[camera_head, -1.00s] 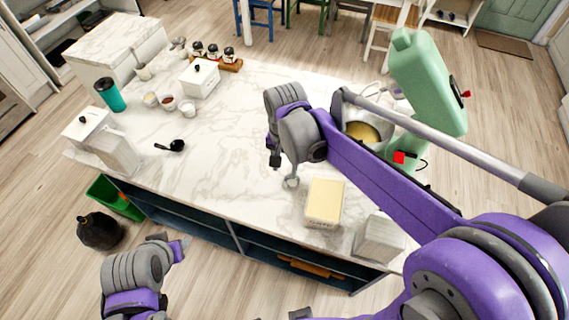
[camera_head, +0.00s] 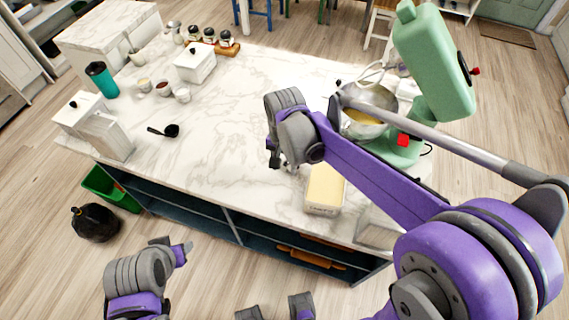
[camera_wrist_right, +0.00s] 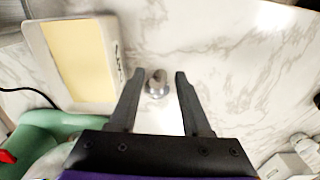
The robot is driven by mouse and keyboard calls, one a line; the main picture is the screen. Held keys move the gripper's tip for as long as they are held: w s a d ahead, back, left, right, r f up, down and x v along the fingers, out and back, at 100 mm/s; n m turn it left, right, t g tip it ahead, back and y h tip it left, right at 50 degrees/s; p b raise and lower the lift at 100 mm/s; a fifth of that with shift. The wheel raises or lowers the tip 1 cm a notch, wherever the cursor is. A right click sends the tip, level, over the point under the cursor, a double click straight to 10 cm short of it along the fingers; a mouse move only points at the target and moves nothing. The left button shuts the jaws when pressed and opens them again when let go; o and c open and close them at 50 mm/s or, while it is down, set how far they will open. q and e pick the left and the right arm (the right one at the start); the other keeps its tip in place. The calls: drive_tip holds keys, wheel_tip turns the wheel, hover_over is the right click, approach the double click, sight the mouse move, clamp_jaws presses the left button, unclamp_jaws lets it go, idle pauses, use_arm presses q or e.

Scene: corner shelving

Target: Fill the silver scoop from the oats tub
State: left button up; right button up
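The silver scoop (camera_wrist_right: 157,83) shows in the right wrist view as a small shiny shape on the marble top, between my right gripper's fingertips. My right gripper (camera_wrist_right: 157,76) is open there, with a gap on both sides of it. In the head view my right gripper (camera_head: 280,163) is low over the counter and mostly hides the scoop. A white tub with a pale yellow top (camera_head: 325,188), probably the oats tub, stands just right of it; it also shows in the wrist view (camera_wrist_right: 75,60). My left wrist is at the lower left; its fingers are not clear.
A green stand mixer (camera_head: 432,65) with a metal bowl (camera_head: 370,103) stands behind my right forearm. A black scoop (camera_head: 170,130), small bowls, a lidded white box (camera_head: 195,66) and a teal cup (camera_head: 102,80) are on the left. The middle of the marble counter (camera_head: 235,125) is clear.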

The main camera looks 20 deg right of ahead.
clamp_jaws()
drive_tip(key=shift+r, duration=0.1)
use_arm(q)
drive_tip(key=shift+w+r+p, duration=0.35)
drive_tip(key=shift+r+p, duration=0.35)
drive_tip(key=shift+r, duration=0.25)
drive_tip(key=shift+w+r+p, duration=0.3)
drive_tip(key=shift+r+p, duration=0.4)
drive_tip(key=shift+r, duration=0.2)
use_arm(e)
drive_tip(key=shift+r, duration=2.4)
